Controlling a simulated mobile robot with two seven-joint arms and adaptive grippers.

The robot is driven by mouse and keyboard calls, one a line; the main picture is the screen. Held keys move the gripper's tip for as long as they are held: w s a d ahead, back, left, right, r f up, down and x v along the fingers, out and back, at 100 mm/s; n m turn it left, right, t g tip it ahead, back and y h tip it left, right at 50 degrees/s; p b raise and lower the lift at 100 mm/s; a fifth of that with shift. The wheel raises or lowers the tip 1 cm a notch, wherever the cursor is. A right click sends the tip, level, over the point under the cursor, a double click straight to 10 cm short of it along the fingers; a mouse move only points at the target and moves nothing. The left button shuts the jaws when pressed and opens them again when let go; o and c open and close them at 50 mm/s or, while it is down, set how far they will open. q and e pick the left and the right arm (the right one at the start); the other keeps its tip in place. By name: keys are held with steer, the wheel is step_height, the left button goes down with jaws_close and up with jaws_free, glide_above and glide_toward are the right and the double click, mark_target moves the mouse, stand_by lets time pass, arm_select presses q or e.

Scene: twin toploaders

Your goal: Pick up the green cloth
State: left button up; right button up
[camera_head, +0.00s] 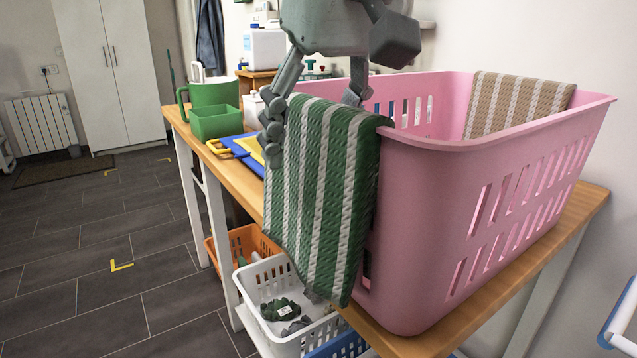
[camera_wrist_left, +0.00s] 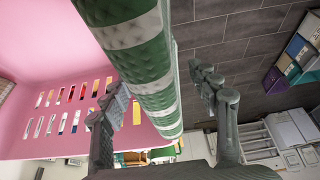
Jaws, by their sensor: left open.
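The green cloth (camera_head: 322,190), striped green and white, hangs over the near left rim of the pink basket (camera_head: 470,215), with its long outer part down the outside. My left gripper (camera_head: 314,112) is open and straddles the cloth's upper edge from above. One finger is outside the basket and the other is on its inner side. In the left wrist view the green cloth (camera_wrist_left: 150,62) runs between the two spread fingers of the gripper (camera_wrist_left: 158,92), with gaps visible beside it. My right gripper is not in view.
A beige striped cloth (camera_head: 515,103) hangs over the basket's far rim. A green container (camera_head: 213,120) and a blue item (camera_head: 236,152) lie on the wooden table (camera_head: 575,215). A white crate (camera_head: 262,275) and an orange crate (camera_head: 232,244) sit below. Open floor lies left.

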arm_select(q)
steer(key=shift+f, duration=0.25)
stand_by(0.4)
jaws_close()
stand_by(0.4)
